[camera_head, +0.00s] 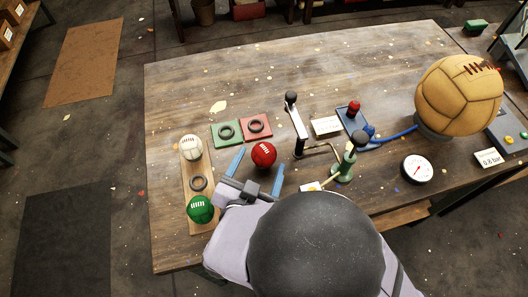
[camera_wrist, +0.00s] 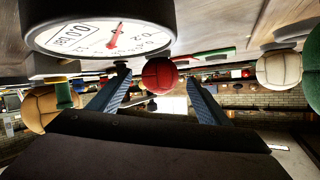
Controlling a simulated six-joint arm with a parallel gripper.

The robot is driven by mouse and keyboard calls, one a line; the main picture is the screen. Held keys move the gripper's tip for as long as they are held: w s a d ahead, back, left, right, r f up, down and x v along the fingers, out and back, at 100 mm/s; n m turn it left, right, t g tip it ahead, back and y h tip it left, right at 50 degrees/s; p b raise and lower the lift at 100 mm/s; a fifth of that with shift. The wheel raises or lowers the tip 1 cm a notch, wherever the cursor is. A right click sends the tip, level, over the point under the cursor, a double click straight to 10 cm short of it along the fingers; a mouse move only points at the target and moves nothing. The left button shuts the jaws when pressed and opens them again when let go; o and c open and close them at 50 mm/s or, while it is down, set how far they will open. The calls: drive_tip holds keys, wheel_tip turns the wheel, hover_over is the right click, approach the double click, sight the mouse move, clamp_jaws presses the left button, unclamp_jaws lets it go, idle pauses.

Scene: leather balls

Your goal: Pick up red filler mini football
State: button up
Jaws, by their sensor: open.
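The small red ball (camera_head: 263,154) with white lacing sits on the wooden table, left of the table's middle. My gripper (camera_head: 258,161) comes at it from the near side with its two blue fingers spread. In the head view the ball lies around the level of the fingertips, with one finger to each side. In the wrist view, which looks upside down, the red ball (camera_wrist: 160,75) shows between the tips of the open gripper (camera_wrist: 157,80). I cannot tell whether a finger touches it. My arm hides part of the table's near side.
A white ball (camera_head: 191,148) and a green ball (camera_head: 200,209) sit on a wooden strip at left. Green and red mats (camera_head: 254,117) with black rings lie behind. A lever stand (camera_head: 297,128), a green pump (camera_head: 347,165), a gauge (camera_head: 417,168) and a large tan ball (camera_head: 458,95) stand right.

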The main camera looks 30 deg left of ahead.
sight(264, 153)
drive_tip(key=shift+x, duration=2.25)
drive_tip(key=shift+r, duration=0.1)
drive_tip(key=shift+c, duration=0.4)
drive_tip(key=c, duration=1.2)
drive_tip(key=shift+r, duration=0.15)
drive_tip(key=shift+r+p, duration=0.75)
drive_tip(key=shift+r, duration=4.1)
